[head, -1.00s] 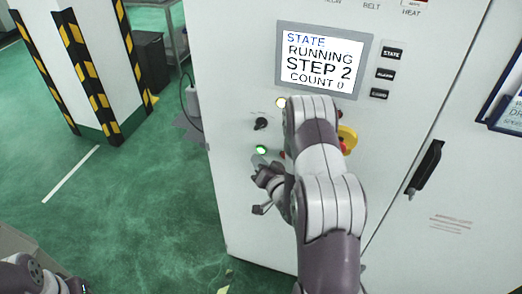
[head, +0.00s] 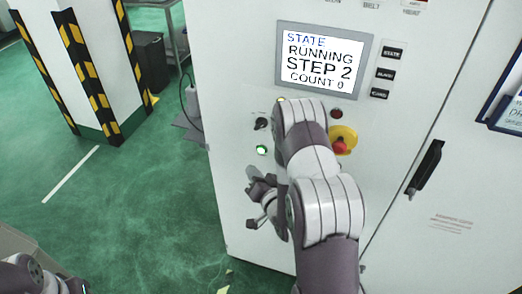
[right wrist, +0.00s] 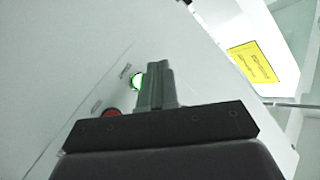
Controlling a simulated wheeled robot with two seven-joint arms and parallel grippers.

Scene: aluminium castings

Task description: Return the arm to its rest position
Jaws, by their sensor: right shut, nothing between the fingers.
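My right arm reaches up in front of the white control cabinet (head: 240,200) in the head view. My right gripper (head: 254,222) is shut and empty, in front of the cabinet's left part, below the lit green button (head: 262,150). In the right wrist view the shut fingers (right wrist: 158,75) point at the cabinet, beside the green button (right wrist: 137,81) and with a red button (right wrist: 111,113) to the lower left. My left gripper is out of sight; only part of my left arm shows at the lower left.
The screen (head: 318,60) reads STATE RUNNING, STEP 2, COUNT 0. A red emergency button on a yellow base (head: 342,140), a black knob (head: 261,124) and a black door handle (head: 426,167) are on the cabinet. A striped pillar (head: 85,70) stands left; green floor (head: 130,190) between is clear.

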